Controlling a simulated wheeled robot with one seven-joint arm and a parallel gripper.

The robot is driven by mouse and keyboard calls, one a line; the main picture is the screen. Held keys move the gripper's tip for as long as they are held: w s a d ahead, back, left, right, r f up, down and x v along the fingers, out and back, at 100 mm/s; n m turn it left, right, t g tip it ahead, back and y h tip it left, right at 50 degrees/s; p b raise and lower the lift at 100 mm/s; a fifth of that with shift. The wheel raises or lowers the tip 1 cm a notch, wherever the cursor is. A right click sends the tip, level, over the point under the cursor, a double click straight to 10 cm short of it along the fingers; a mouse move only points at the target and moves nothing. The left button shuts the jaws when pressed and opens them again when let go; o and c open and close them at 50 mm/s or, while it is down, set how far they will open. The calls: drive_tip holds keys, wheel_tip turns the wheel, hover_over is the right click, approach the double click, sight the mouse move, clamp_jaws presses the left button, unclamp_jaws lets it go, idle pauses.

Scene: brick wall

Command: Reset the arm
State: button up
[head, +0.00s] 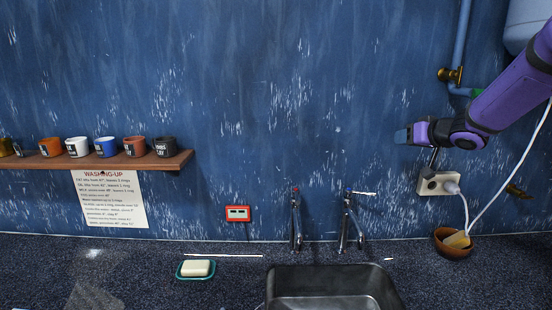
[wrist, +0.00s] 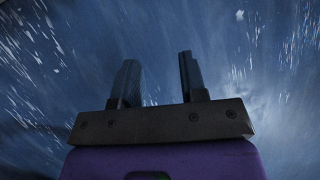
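My purple arm (head: 510,95) comes in from the upper right in the head view. My gripper (head: 402,136) is at its left end, raised in front of the blue wall above the counter, with its dark end toward the left. In the wrist view my gripper (wrist: 157,66) shows two dark fingers spread apart, with nothing between them. Only the scuffed blue wall (wrist: 225,45) shows beyond them. In the head view the fingers are too small to tell apart.
A socket with a plug (head: 438,184) and a brown bowl (head: 453,246) are below my arm. Two taps (head: 345,225) stand behind the sink (head: 335,285). A soap dish (head: 182,272) lies on the counter. A shelf (head: 100,162) of mugs is far left. The wall's middle is clear.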

drive_tip(key=s+r+m+h, duration=0.1)
drive_tip(key=s+r+h, duration=0.1)
drive_tip(key=s, duration=0.3)
drive_tip(key=s+r+m+g+h, duration=0.1)
drive_tip(key=s+r+h, duration=0.2)
drive_tip(key=s, duration=0.3)
drive_tip(key=s+r+m+h, duration=0.1)
drive_tip(key=s+r+h, duration=0.1)
drive_tip(key=s, duration=0.3)
drive_tip(key=s+a+f+g, duration=0.2)
drive_tip(key=s, duration=0.6)
drive_tip(key=s+a+f+n+g+y, duration=0.1)
drive_tip(key=s+a+g, duration=0.1)
drive_tip(key=s, duration=0.7)
drive_tip(key=s+a+f+g+y, duration=0.1)
drive_tip(key=s+a+f+g, duration=0.1)
drive_tip(key=s, duration=0.6)
drive_tip(key=shift+s+a+f+n+g, duration=0.15)
drive_tip(key=shift+s+f+n+g, duration=0.15)
drive_tip(key=shift+s, duration=0.05)
